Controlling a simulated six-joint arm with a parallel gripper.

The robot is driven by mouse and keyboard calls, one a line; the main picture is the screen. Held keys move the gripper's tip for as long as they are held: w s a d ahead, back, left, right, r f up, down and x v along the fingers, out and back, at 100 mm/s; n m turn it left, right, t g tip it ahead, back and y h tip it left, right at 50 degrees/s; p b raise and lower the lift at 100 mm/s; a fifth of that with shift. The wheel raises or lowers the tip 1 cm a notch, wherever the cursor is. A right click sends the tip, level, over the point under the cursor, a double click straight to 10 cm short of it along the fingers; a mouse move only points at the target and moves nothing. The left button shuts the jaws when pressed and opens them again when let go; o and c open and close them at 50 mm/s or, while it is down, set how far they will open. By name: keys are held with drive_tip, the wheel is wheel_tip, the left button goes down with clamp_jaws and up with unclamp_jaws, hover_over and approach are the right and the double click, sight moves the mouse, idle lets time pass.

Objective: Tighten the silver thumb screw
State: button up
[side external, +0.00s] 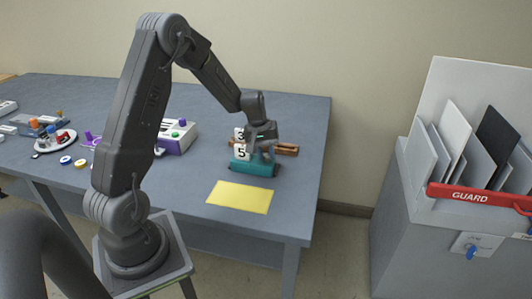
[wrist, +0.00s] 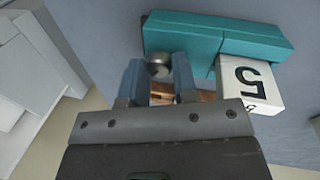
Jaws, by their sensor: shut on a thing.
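The silver thumb screw (wrist: 158,65) shows in the wrist view as a round metal knob against the teal block (wrist: 215,40). My gripper (wrist: 157,75) has its two fingers on either side of the screw and is shut on it. In the side external view my gripper (side external: 264,150) is low over the teal block (side external: 252,169), and the screw is hidden there. A white block marked 5 (wrist: 250,80) sits against the teal block beside the fingers. It also shows in the side external view (side external: 241,152), below a white block marked 3 (side external: 239,133).
A brown wooden piece (side external: 286,149) lies behind the teal block. A yellow sheet (side external: 240,196) lies in front, near the table edge. A purple-and-white box (side external: 178,137) and a white plate (side external: 55,141) with small coloured parts are further left. A grey cabinet with a red GUARD bar (side external: 478,197) stands right.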

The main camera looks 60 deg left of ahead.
drive_tip(key=m, duration=0.5)
drive_tip(key=shift+w+a+m+g+h, duration=0.1)
drive_tip(key=shift+m+g+h, duration=0.2)
drive_tip(key=shift+m+g, duration=0.1)
drive_tip(key=m+g, duration=0.1)
drive_tip(key=m, duration=0.4)
drive_tip(key=shift+w, duration=0.15)
drive_tip(key=shift+m, duration=0.3)
drive_tip(key=o, duration=0.9)
drive_tip(key=shift+o, duration=0.2)
wheel_tip(320, 180, up, 14)
drive_tip(key=a, duration=0.3)
drive_tip(key=shift+f, duration=0.2)
drive_tip(key=shift+d, duration=0.1)
